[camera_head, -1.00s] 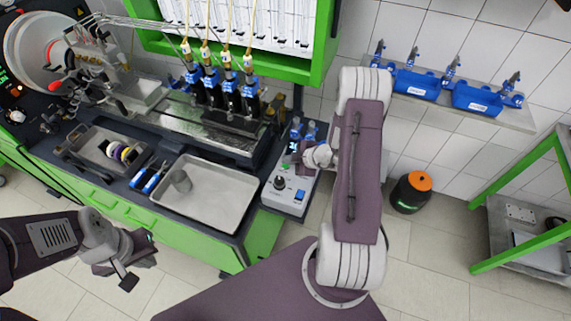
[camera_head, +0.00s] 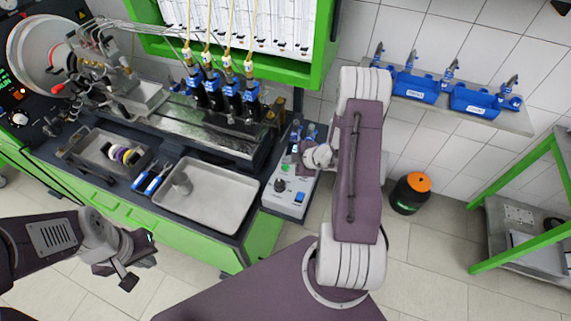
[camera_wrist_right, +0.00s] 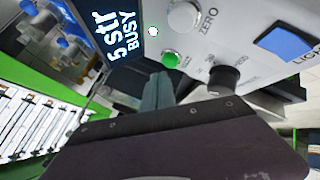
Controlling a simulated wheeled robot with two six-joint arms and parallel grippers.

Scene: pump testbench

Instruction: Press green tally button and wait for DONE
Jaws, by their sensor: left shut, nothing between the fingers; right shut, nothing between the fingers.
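The control box (camera_head: 291,198) stands at the right end of the bench. In the right wrist view its display (camera_wrist_right: 118,32) reads "5 str" and "BUSY". The green button (camera_wrist_right: 171,59) sits below the display, beside the grey ZERO button (camera_wrist_right: 184,16). My right gripper (camera_wrist_right: 160,80) is shut and empty, with its fingertips close to the green button; I cannot tell if they touch it. In the head view my right arm partly covers the box. My left gripper (camera_head: 127,277) is shut and empty, in front of the bench at the lower left.
A black knob (camera_wrist_right: 224,79) and a blue switch (camera_wrist_right: 289,41) are on the same panel. A metal tray (camera_head: 215,203) with a grey cup (camera_head: 182,183) lies left of the box. Several pump injectors stand behind. A black bin with an orange lid (camera_head: 411,193) stands on the floor.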

